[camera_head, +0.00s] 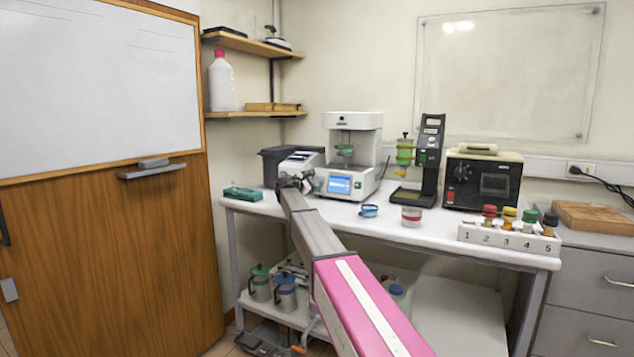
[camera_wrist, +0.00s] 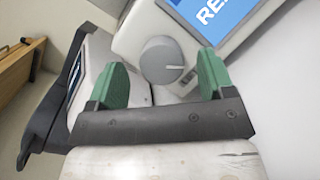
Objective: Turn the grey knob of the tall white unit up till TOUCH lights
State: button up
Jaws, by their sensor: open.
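The tall white unit (camera_head: 352,130) stands at the back of the white bench, with a lit blue screen (camera_head: 340,184) on its base. In the wrist view the screen (camera_wrist: 213,14) is cut off and shows white letters "RE". Its round grey knob (camera_wrist: 162,60) sits left of the screen, with a pale pointer line towards the right. In the head view I cannot make out the knob near my gripper (camera_head: 306,184). In the wrist view my gripper (camera_wrist: 162,78) is open, its green pads on either side of the knob, with gaps visible. No lit TOUCH sign is readable.
A smaller white device (camera_head: 298,160) and a dark box (camera_head: 276,165) stand left of the unit. A black stand (camera_head: 430,160), a blue-rimmed dish (camera_head: 369,211), a red-banded cup (camera_head: 411,217) and a numbered rack (camera_head: 505,241) are to the right. The front bench strip has free room.

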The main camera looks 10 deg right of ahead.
jog(key=shift+x, duration=1.3)
jog(key=c, duration=0.9)
jog(key=shift+m+g, duration=0.6)
jog(key=shift+m, duration=1.3)
jog(key=o, duration=0.9)
jog(key=shift+s+a, duration=0.1)
jog(key=v, duration=1)
jog(key=shift+s+a, duration=0.15)
jog(key=shift+a, duration=0.05)
jog(key=shift+r, duration=0.1)
